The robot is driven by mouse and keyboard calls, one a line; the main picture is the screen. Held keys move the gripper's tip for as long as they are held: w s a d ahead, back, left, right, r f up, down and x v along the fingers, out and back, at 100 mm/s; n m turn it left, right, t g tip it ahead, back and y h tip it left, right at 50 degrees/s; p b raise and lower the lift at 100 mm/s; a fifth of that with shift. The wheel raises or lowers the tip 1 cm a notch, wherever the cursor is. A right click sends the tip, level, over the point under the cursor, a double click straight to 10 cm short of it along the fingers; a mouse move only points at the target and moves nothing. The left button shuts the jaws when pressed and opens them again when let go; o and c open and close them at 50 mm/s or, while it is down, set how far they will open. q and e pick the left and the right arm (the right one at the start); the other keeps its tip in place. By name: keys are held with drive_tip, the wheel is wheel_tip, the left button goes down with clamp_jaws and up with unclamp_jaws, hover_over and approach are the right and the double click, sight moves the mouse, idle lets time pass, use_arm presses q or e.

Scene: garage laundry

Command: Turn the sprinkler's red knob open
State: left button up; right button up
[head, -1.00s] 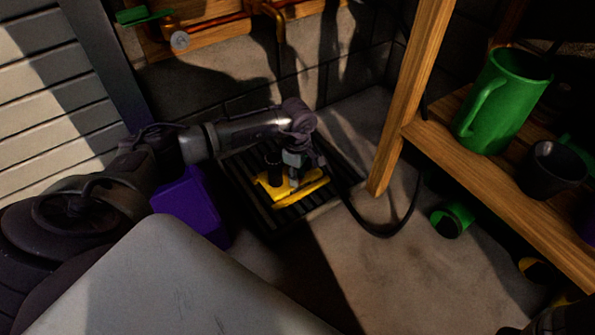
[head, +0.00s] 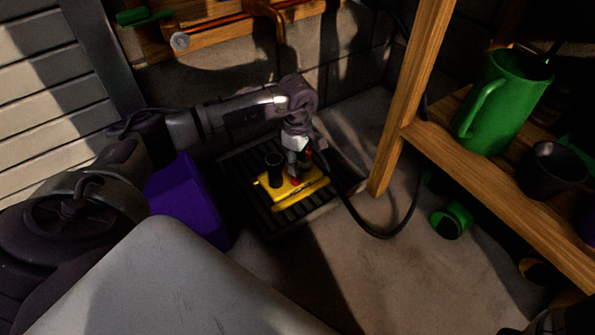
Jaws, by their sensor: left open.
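The yellow sprinkler (head: 284,192) lies on a dark slatted floor grate, with a black upright cylinder (head: 274,168) on its left part. A small patch of red, likely the red knob (head: 297,182), shows on the sprinkler just below my left gripper. My left gripper (head: 298,172) is open and points down over the sprinkler's right part. Its fingers hide part of the knob, and I cannot tell whether they touch it. My right gripper is not clearly visible.
A black hose (head: 376,235) curves from the grate's right side. A purple container (head: 186,203) stands left of the grate. A wooden shelf (head: 495,178) at right holds a green pitcher (head: 500,105) and dark pot (head: 552,168). A green cup (head: 451,221) lies on the floor.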

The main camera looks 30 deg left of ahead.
sight(297, 178)
use_arm(q)
drive_tip(key=shift+r, duration=2.8)
